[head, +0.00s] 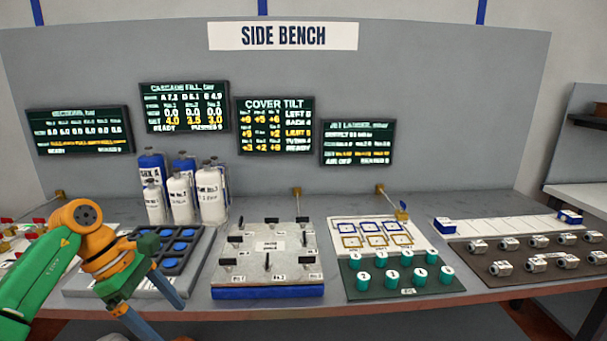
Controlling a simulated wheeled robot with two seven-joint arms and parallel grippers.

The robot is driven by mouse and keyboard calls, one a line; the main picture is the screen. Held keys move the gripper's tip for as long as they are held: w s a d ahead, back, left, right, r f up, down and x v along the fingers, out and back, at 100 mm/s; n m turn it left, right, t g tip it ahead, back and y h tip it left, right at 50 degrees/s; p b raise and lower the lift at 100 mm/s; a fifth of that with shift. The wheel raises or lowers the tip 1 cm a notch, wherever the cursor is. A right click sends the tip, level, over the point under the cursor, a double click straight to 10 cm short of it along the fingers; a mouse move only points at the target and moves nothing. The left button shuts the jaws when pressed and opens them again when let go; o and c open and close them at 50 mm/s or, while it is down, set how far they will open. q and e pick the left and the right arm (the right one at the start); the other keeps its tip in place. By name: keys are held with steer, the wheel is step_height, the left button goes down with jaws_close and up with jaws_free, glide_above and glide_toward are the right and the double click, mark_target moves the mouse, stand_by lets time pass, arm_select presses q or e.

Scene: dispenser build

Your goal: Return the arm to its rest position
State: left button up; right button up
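My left arm comes in from the left, with a green link, an orange joint and a green and orange gripper body. My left gripper (166,318) points down and to the right at the front edge of the bench (330,298). Its two blue fingers are apart, with nothing seen between them. The lower finger runs to the bottom edge of the picture. The arm covers part of the black tray with blue squares (176,262). My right arm and gripper are not in view.
A plate with black handles (270,262), a green mat with teal knobs (408,285) and a dark mat with white blocks (520,275) line the bench. White and blue bottles (180,197) stand behind the black tray. Several screens (275,125) hang at the back.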

arm_select(q)
steer(key=w+d+f+n+t+h, duration=0.25)
steer(key=d+f+n+h, duration=0.2)
steer(key=d, duration=0.25)
steer(key=w+d+f+n+t+h, duration=0.1)
steer(key=w+d+f+n+h, duration=0.3)
steer(key=d, duration=0.3)
step_height(320, 180, down, 11)
steer(key=w+n+t+y, duration=0.15)
steer(key=n+t, duration=0.55)
steer(key=n, duration=0.8)
steer(key=s+a+f+n+g+y, duration=0.1)
steer(key=s+a+f+n+y, duration=0.35)
steer(key=s+f+n, duration=0.55)
steer(key=s+a+f+n+g+y, duration=0.1)
steer(key=s+a+f+n+y, duration=0.4)
steer(key=f+n, duration=0.5)
steer(key=s+f+n+g+y, duration=0.1)
steer(key=s+f+n+g, duration=0.2)
steer(key=s, duration=1.1)
steer(key=s+f+n+g+y, duration=0.1)
steer(key=s+f+n+g, duration=0.3)
steer(key=s+f, duration=0.4)
steer(key=s+g, duration=0.1)
steer(key=s, duration=0.5)
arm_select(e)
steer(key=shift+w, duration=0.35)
